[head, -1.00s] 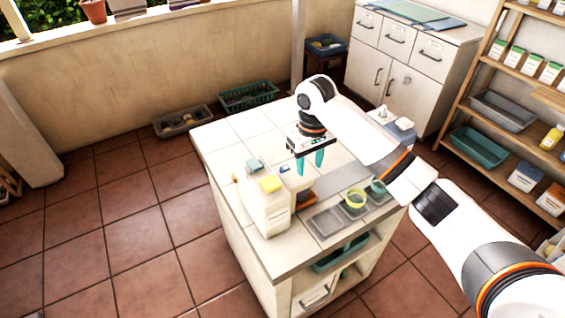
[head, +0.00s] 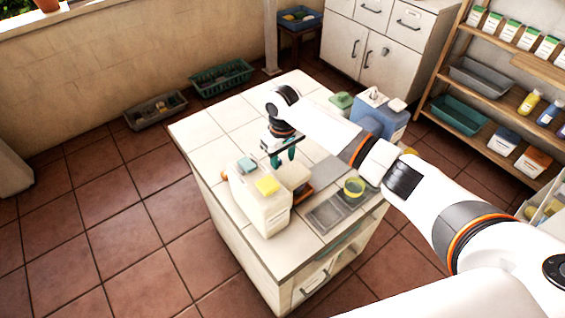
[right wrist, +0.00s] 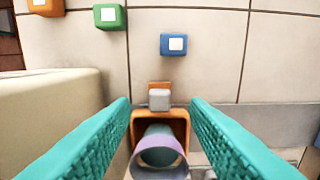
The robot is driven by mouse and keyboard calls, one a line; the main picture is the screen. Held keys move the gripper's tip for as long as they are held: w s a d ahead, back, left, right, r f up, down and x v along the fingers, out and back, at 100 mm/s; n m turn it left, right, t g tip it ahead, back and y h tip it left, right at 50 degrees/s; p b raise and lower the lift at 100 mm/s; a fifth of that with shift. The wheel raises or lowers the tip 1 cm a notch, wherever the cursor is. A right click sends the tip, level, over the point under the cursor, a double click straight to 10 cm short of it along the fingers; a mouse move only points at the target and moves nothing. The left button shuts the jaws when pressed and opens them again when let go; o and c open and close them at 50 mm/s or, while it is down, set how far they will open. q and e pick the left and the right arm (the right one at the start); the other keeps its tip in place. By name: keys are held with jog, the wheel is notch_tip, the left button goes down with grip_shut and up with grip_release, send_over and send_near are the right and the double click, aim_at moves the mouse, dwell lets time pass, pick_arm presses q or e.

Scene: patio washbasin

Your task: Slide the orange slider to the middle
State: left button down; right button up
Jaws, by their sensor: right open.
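An orange piece with a grey square knob (right wrist: 160,98) sits between my open fingers in the right wrist view, at the back of an orange open-topped holder (right wrist: 184,128). I take it for the orange slider. A round piece with a purple rim and teal inside (right wrist: 160,158) covers much of the holder's front. In the head view an orange and dark thing (head: 303,193) shows beside the white box, partly hidden by it. My right gripper (head: 285,157) is open and empty above the tiled counter (head: 215,150), its teal fingers pointing down. My left gripper is out of view.
A white box (head: 262,215) with a yellow top piece stands close to my right gripper. Orange (right wrist: 45,7), green (right wrist: 110,16) and blue (right wrist: 173,44) blocks lie on the tiles.

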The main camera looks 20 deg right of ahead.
jog(key=shift+f, duration=1.7)
grip_shut()
